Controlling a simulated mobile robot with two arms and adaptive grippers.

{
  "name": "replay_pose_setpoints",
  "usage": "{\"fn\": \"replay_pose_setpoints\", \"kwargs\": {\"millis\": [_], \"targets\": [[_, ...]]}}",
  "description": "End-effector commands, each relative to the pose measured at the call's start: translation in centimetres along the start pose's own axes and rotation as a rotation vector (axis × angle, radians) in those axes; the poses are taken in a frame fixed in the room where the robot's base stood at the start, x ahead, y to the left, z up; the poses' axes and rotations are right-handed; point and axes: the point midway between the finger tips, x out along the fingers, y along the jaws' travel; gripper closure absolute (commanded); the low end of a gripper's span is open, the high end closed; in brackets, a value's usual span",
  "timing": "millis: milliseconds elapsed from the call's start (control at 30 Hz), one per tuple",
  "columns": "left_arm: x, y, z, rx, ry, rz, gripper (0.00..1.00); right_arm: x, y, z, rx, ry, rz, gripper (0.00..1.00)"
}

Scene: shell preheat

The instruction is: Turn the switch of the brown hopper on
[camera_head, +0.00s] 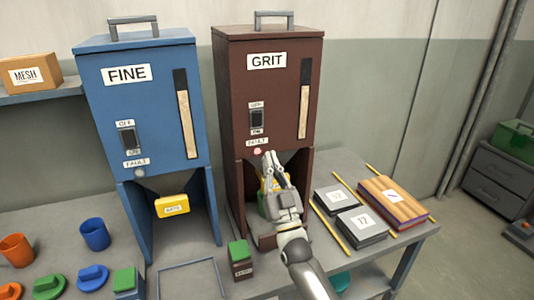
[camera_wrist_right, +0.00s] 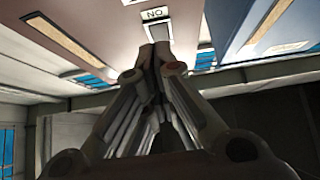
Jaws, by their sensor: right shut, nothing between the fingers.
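The brown hopper (camera_head: 280,80), labelled GRIT, stands on the bench right of the blue hopper. Its dark switch (camera_head: 257,118) is on the front, between an OFF label above and a partly legible label below. I cannot tell which way the switch is set. A pinkish round lamp (camera_head: 257,151) sits under the FAULT label. My right gripper (camera_head: 269,160) is in front of the hopper's lower front, below the switch. In the right wrist view its fingers (camera_wrist_right: 160,58) are shut and empty, pointing toward an upside-down ON label (camera_wrist_right: 155,14). My left gripper is not in view.
The blue hopper (camera_head: 138,90), labelled FINE, has its own switch. A yellow block (camera_head: 172,206) shows in its lower opening. A green-topped box (camera_head: 240,260), dark boxes (camera_head: 361,226) and a wooden-topped box (camera_head: 393,196) lie on the bench near my right arm.

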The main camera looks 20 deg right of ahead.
Motion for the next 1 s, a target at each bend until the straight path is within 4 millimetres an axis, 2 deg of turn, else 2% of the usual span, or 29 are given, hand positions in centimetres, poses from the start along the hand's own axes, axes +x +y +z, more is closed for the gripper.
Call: {"fn": "replay_pose_setpoints", "kwargs": {"millis": [33,100,233,533,833,1000], "targets": [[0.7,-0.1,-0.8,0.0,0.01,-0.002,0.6,-1.2,0.0,0.5,0.0,-0.002,0.0,1.0],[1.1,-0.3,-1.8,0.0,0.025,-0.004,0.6,-2.3,0.0,0.7,0.0,0.0,0.0,1.0],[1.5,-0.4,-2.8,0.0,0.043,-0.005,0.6,-3.7,0.0,0.9,-0.001,0.001,0.0,1.0],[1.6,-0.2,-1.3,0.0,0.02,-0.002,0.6,-4.2,0.0,0.8,-0.001,0.002,0.0,1.0],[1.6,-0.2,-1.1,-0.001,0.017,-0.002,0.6,-4.2,0.0,0.9,0.0,-0.001,-0.001,1.0],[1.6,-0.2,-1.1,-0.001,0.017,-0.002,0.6,-5.5,-0.6,2.2,0.003,-0.094,-0.023,1.0]]}}
